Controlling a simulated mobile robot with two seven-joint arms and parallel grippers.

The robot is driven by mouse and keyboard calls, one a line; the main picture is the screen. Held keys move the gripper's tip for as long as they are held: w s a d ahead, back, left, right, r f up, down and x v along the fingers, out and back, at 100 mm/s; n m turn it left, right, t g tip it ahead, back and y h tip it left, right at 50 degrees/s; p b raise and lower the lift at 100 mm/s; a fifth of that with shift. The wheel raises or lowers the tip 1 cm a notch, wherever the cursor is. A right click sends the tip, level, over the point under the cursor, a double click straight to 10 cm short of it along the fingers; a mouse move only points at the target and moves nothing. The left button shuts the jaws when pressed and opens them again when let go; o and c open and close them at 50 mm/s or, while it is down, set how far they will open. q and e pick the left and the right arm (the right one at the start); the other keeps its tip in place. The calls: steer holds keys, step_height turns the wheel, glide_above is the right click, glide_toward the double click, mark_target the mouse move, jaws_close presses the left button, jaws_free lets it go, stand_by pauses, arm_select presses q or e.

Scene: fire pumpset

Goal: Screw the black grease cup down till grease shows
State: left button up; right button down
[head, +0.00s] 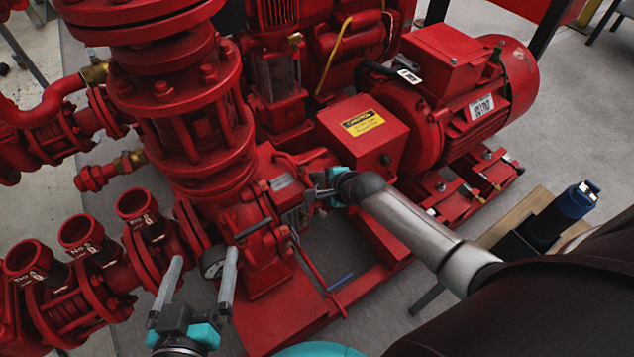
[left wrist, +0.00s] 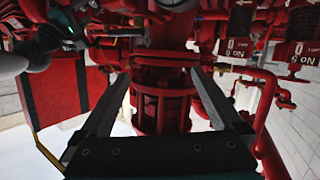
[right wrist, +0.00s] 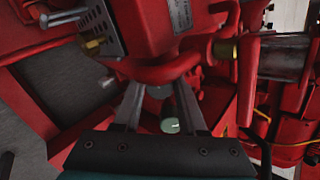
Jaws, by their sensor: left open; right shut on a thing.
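My right gripper (head: 318,193) is at the red pump's bearing housing, in the middle of the head view. In the right wrist view its fingers (right wrist: 158,84) are closed around a small round piece that I take to be the grease cup (right wrist: 158,91), below the red casing. The cup is mostly hidden by the fingers and its dark colour is not clear. No grease can be made out. My left gripper (head: 199,270) is open and empty, in front of the pump at the lower left. In the left wrist view its fingers (left wrist: 155,75) are wide apart.
A round pressure gauge (head: 213,263) sits behind my left fingers. Red flanged pipes (head: 150,225) crowd the left, and a red motor (head: 455,90) stands at the right. A black and blue tool (head: 560,215) stands by a wooden board (head: 522,207).

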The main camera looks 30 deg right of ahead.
steer(key=shift+r+p, duration=0.1)
steer(key=shift+p, duration=0.4)
steer(key=shift+m+p, duration=0.6)
steer(key=shift+m, duration=0.1)
steer(key=shift+m+p, duration=0.5)
steer(key=shift+p, duration=0.15)
arm_select(q)
steer(key=s+a+f+g+y, duration=0.1)
steer(key=s+a+g+y, duration=0.2)
steer(key=a+g, duration=0.4)
steer(key=shift+s+a+f+y, duration=0.15)
steer(key=shift+a+f+y, duration=0.1)
steer(key=shift+f+y, duration=0.15)
arm_select(e)
steer(key=shift+c, duration=2.3)
jaws_free()
arm_select(q)
steer(key=shift+r, duration=0.1)
